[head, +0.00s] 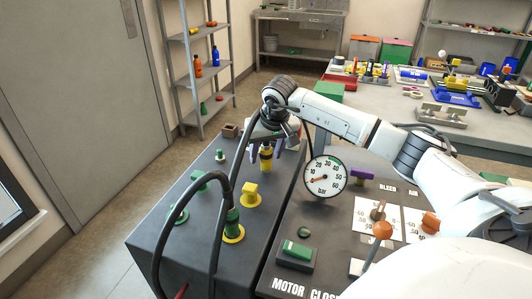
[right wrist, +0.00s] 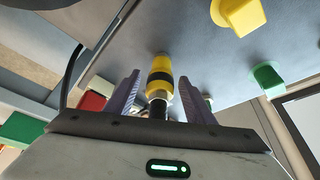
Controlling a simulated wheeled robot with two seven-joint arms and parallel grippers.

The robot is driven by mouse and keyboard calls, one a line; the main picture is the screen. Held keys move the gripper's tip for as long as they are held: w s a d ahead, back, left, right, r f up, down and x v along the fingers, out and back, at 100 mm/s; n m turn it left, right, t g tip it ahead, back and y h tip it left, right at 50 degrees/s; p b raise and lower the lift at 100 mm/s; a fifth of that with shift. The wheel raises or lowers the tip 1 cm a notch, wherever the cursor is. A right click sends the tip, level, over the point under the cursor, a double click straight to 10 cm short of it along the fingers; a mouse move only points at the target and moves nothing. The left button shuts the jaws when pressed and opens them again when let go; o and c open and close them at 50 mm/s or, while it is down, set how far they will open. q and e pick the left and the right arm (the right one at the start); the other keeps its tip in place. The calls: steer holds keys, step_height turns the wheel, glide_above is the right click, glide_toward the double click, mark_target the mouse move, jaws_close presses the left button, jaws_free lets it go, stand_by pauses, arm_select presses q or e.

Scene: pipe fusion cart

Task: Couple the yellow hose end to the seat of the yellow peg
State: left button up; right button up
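The yellow hose end (head: 266,160), with a dark band, stands upright at the far right of the cart's dark top. In the right wrist view the yellow hose end (right wrist: 160,72) has a silver collar at its near end. My right gripper (head: 266,148) is around it, its purple fingers (right wrist: 160,90) on either side with a gap to each. Whether the hose end touches the cart top is unclear. The yellow peg (head: 251,190) stands nearer, on a yellow base; it also shows in the right wrist view (right wrist: 240,12). My left gripper is out of view.
Green pegs (head: 199,179) stand at left. A pressure gauge (head: 325,177) and purple handle (head: 362,173) are right of the gripper. A brown block (head: 230,131) lies behind.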

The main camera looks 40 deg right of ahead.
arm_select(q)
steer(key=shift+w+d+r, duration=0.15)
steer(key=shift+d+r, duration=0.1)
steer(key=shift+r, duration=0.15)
arm_select(e)
steer(key=v, duration=1)
steer(key=shift+r, duration=0.15)
